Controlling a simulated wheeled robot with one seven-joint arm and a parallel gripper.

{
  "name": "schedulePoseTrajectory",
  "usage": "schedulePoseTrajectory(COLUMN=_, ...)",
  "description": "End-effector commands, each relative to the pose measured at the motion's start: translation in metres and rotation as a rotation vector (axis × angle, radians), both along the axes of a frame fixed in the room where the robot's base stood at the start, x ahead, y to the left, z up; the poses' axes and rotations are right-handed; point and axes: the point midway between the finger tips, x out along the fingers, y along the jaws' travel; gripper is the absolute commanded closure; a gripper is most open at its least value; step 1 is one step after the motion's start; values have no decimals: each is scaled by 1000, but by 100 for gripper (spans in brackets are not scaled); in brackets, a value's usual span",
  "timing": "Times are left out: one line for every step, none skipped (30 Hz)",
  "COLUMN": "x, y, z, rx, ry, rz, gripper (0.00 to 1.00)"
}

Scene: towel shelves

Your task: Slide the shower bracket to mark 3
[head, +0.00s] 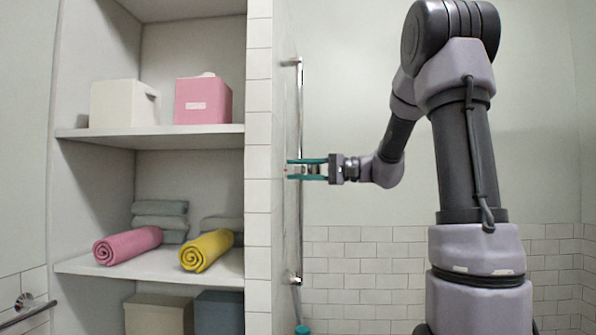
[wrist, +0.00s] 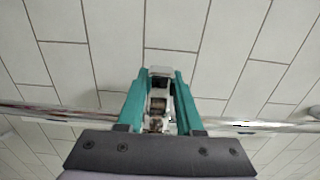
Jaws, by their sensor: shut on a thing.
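My gripper (head: 298,169) has teal fingers and reaches left to the vertical chrome rail (head: 300,225) on the tiled wall. It is shut on the shower bracket (wrist: 158,98), a small chrome and white piece between the fingers in the wrist view. In the head view the bracket is mostly hidden by the fingers, a little above the middle of the rail. The rail (wrist: 50,115) runs across the wrist view behind the gripper. I cannot make out any numbered marks in either view.
Left of the tiled wall edge (head: 258,190) are shelves (head: 150,137) with a white box (head: 118,104), a pink box (head: 203,102), a rolled pink towel (head: 128,245) and a yellow one (head: 207,250). A teal object (head: 302,330) shows below the rail. Space right of the rail is open up to my arm.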

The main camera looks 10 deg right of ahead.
Motion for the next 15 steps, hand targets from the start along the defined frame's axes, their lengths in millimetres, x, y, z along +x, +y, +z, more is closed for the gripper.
schedulePoseTrajectory(x=0, y=0, z=-1, rx=-1, ry=0, rz=-1, gripper=100)
schedulePoseTrajectory(x=0, y=0, z=-1, rx=-1, ry=0, rz=-1, gripper=100)
schedulePoseTrajectory(x=0, y=0, z=-1, rx=-1, ry=0, rz=-1, gripper=100)
schedulePoseTrajectory(x=0, y=0, z=-1, rx=-1, ry=0, rz=-1, gripper=100)
schedulePoseTrajectory(x=0, y=0, z=-1, rx=-1, ry=0, rz=-1, gripper=100)
schedulePoseTrajectory(x=0, y=0, z=0, rx=-1, ry=0, rz=-1, gripper=100)
schedulePoseTrajectory(x=0, y=0, z=0, rx=-1, ry=0, rz=-1, gripper=100)
schedulePoseTrajectory(x=0, y=0, z=2, rx=-1, ry=-1, rz=-1, gripper=100)
schedulePoseTrajectory(x=0, y=0, z=4, rx=-1, ry=-1, rz=-1, gripper=100)
schedulePoseTrajectory(x=0, y=0, z=7, rx=-2, ry=-3, rz=-1, gripper=100)
schedulePoseTrajectory(x=0, y=0, z=11, rx=-1, ry=-4, rz=-1, gripper=100)
schedulePoseTrajectory(x=0, y=0, z=17, rx=-2, ry=-5, rz=-1, gripper=100)
schedulePoseTrajectory(x=0, y=0, z=22, rx=-1, ry=-6, rz=-1, gripper=100)
schedulePoseTrajectory(x=0, y=0, z=28, rx=-1, ry=-7, rz=-1, gripper=100)
schedulePoseTrajectory(x=0, y=0, z=37, rx=-2, ry=-9, rz=-1, gripper=100)
